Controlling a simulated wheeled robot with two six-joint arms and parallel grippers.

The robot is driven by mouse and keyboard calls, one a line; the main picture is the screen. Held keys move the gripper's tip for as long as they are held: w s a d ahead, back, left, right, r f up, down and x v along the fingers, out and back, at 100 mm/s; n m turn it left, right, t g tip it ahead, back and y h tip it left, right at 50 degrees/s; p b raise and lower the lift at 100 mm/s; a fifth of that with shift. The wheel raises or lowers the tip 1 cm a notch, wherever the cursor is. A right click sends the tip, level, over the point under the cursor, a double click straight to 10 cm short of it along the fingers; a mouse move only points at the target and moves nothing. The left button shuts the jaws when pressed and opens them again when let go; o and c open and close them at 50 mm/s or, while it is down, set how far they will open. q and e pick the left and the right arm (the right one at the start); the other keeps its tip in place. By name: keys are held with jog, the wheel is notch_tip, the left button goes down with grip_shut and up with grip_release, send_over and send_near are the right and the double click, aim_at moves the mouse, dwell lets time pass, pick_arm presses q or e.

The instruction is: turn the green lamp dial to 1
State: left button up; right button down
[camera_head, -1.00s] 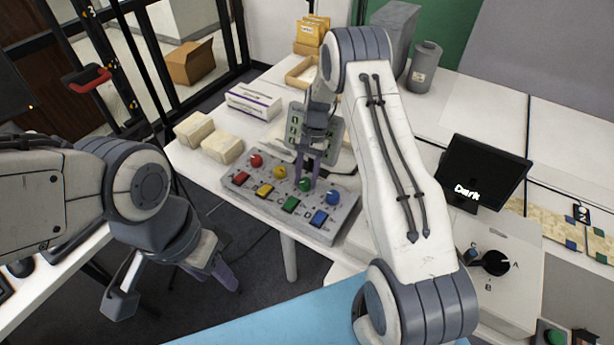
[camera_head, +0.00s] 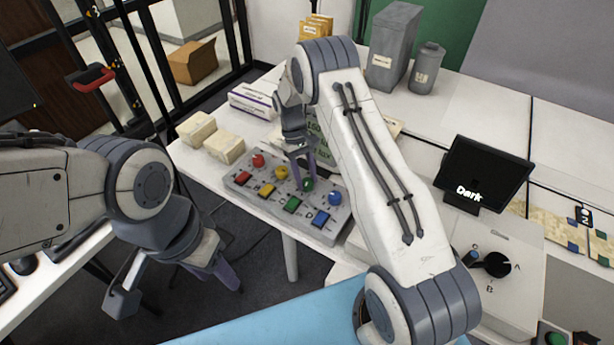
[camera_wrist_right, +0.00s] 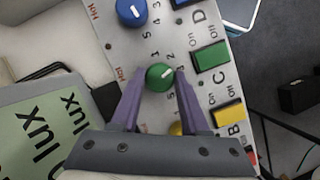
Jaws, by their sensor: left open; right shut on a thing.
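A grey control panel (camera_head: 245,195) on the white table carries a row of red, yellow, green and blue dials with matching square switches. The green dial (camera_head: 308,184) is gripped by my right gripper (camera_head: 305,178); the right wrist view shows its two purple fingers on either side of the green dial (camera_wrist_right: 160,77). The dial's white mark points up and right in that view, towards the small 2 and 3; the exact setting is hard to read. My left gripper (camera_head: 222,276) hangs open and empty left of the table, away from the panel.
A black screen (camera_head: 484,173) reads "Dark". A green lux display (camera_wrist_right: 45,125) stands beside the panel, mostly hidden by my arm in the head view. The blue dial (camera_wrist_right: 131,12) is close to the green one. Pale blocks (camera_head: 197,128) lie at the table's left.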

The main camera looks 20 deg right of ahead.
jog(key=n+h, duration=0.1)
jog(key=n, duration=0.2)
jog(key=n+t+h+p, duration=0.1)
jog(key=n, duration=0.2)
jog(key=shift+a+r+n, duration=0.1)
jog(key=shift+a+n, duration=0.1)
jog(key=shift+n, duration=0.1)
jog(key=n+t+h, duration=0.1)
jog(key=n+t, duration=0.1)
jog(key=n, duration=0.3)
jog(key=shift+n+p, duration=0.35)
jog(key=shift+n, duration=0.05)
jog(key=shift+c, duration=2)
grip_release()
jog(key=shift+s, duration=0.1)
jog(key=b+v, duration=0.1)
jog(key=v, duration=0.9)
jog(key=shift+a, duration=0.35)
